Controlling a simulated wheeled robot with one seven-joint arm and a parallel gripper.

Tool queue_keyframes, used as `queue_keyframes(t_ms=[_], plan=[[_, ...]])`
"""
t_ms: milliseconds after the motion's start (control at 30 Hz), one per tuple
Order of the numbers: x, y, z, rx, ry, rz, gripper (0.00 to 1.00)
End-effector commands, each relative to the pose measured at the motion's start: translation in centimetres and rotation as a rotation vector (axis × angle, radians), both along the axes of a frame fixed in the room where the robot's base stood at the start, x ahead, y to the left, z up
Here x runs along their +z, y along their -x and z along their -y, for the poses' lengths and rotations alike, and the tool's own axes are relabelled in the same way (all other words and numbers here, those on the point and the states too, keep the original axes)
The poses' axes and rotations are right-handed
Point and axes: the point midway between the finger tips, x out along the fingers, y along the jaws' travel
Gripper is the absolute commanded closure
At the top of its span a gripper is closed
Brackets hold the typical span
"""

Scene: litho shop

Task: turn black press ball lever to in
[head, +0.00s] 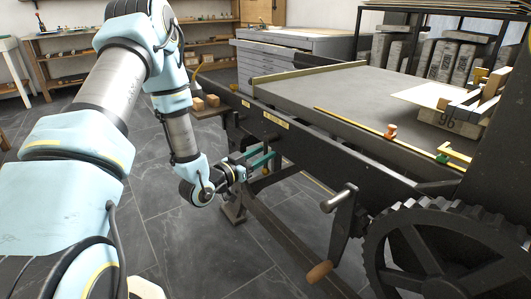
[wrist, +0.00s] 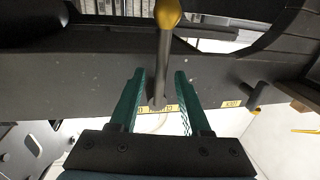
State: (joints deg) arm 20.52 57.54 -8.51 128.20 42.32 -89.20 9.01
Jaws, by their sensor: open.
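In the wrist view a lever (wrist: 164,55) with a dark shaft and a yellow ball end (wrist: 168,12) stands in front of the black press's side beam (wrist: 65,70). My gripper (wrist: 160,76) is open, with one green finger on each side of the shaft. Gaps show between the shaft and both fingers. A small yellow label (wrist: 172,108) lies behind the shaft's lower end; its text is not readable. In the head view my gripper (head: 266,155) is beside the press's near side, under the black side rail (head: 290,135).
A crank (head: 340,200) with a wooden handle (head: 320,272) and a large gear wheel (head: 430,265) are right of my gripper. The grey press bed (head: 335,90) is above it. Another yellow label (wrist: 232,104) and a dark peg (wrist: 256,96) lie right in the wrist view.

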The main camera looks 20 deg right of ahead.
Motion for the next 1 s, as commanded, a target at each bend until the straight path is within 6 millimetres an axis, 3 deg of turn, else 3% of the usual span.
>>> queue_keyframes(t_ms=[200, 467, 900, 1000], plan=[[-0.01, -0.6, 1.35, 0.001, 0.0, 0.0, 0.53], [0.0, -0.63, 1.43, 0.002, -0.001, -0.001, 0.53], [0.0, -0.62, 1.4, 0.002, -0.001, -0.001, 1.0], [0.0, -0.63, 1.39, 0.002, -0.001, -0.001, 1.0]])
